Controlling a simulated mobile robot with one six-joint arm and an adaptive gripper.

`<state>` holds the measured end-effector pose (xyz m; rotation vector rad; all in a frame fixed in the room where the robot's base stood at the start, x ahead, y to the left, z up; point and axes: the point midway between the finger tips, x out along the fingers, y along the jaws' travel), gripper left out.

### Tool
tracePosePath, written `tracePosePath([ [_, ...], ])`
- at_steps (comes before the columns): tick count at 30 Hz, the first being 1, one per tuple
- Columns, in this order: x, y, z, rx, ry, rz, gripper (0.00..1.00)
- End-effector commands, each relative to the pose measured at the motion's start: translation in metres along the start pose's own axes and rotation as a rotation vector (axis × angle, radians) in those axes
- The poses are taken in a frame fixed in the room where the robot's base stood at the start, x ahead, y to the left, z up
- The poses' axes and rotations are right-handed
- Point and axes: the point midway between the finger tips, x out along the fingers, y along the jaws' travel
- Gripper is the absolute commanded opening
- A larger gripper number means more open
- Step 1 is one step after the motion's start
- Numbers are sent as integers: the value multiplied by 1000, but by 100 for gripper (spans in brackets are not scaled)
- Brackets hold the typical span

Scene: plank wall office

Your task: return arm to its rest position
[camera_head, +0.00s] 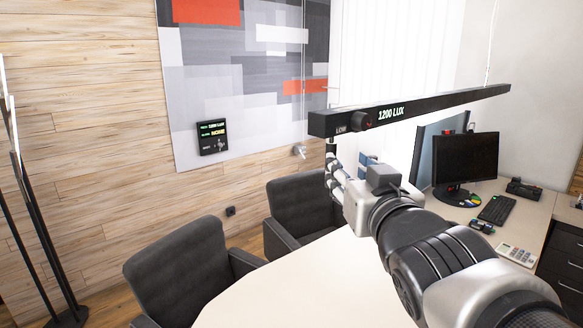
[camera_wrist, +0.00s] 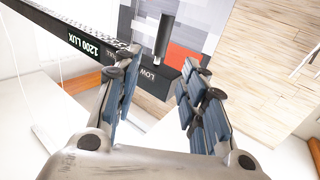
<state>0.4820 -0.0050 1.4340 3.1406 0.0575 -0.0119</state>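My arm reaches from the lower right of the head view over the pale table, with my gripper (camera_head: 334,168) at its end, just below the near end of a hanging black lamp bar (camera_head: 440,106). In the wrist view my gripper (camera_wrist: 155,80) has its two blue-padded fingers apart, with nothing held between them. The lamp bar (camera_wrist: 60,27) shows beyond the fingers, its lit display reading 1200 LUX. A dark knob (camera_head: 361,121) sits by a LOW label on the bar. It also shows in the wrist view (camera_wrist: 164,38), apart from the fingers.
The pale table (camera_head: 290,290) lies under my arm, its visible part bare. Two dark chairs (camera_head: 185,270) stand along its left and far side. A monitor (camera_head: 465,158), keyboard (camera_head: 496,209) and calculator (camera_head: 516,254) are on the right. A black wall panel (camera_head: 212,137) hangs at the left.

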Motion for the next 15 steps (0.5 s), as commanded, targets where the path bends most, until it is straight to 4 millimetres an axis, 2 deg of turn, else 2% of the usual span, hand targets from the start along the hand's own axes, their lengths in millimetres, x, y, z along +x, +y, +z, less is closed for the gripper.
tracePosePath([
  [2, -4, 2, 9, 1, -33, 13, 39],
  [4, -12, 7, 27, 0, -103, 39, 39],
  [8, -47, 16, 86, 1, -336, 97, 39],
  [12, -109, 15, 161, 8, -648, 121, 39],
  [15, -157, 7, 202, 13, -848, 104, 39],
])
